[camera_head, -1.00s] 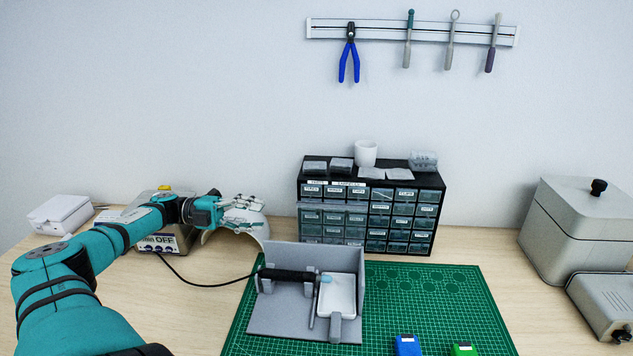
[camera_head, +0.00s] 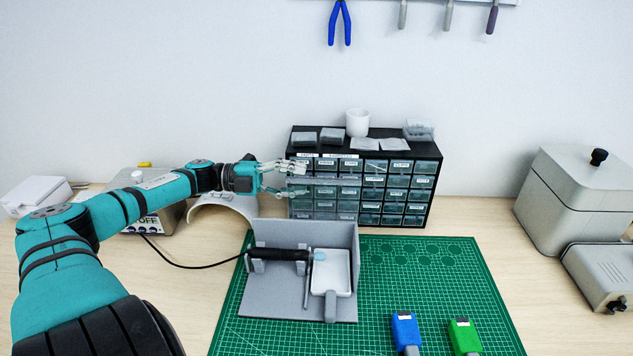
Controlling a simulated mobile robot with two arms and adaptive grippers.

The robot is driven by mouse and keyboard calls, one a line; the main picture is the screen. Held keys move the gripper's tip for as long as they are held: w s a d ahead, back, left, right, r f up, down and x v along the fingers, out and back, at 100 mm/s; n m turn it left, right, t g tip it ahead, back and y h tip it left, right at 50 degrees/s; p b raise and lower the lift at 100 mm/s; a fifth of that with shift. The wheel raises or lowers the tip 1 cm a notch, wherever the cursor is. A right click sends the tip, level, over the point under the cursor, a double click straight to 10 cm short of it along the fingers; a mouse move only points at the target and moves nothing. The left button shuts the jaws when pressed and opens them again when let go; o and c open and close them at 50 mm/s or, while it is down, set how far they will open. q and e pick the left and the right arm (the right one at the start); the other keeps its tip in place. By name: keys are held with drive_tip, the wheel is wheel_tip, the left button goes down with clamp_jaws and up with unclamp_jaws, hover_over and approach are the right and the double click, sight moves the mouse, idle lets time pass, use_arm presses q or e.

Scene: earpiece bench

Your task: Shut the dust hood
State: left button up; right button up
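A grey open-fronted stand (camera_head: 275,302) sits on the green mat, with a black-handled tool and a white tray in it. A faint see-through panel (camera_head: 335,184) seems to stand upright above its back wall, in front of the drawer cabinet; I take it for the dust hood, raised. Its outline is hard to see. My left gripper (camera_head: 300,179) is open, one finger above the other, at about the level of the panel's top edge near its left side. I cannot tell whether it touches the panel. My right gripper is out of view.
The drawer cabinet (camera_head: 400,149) stands behind, with a white cup (camera_head: 357,122) on top. A lidded box (camera_head: 575,195) stands at right.

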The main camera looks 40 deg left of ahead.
sight(317, 181)
use_arm(q)
drive_tip(key=shift+x, duration=2.5)
drive_tip(key=shift+c, duration=0.2)
clamp_jaws()
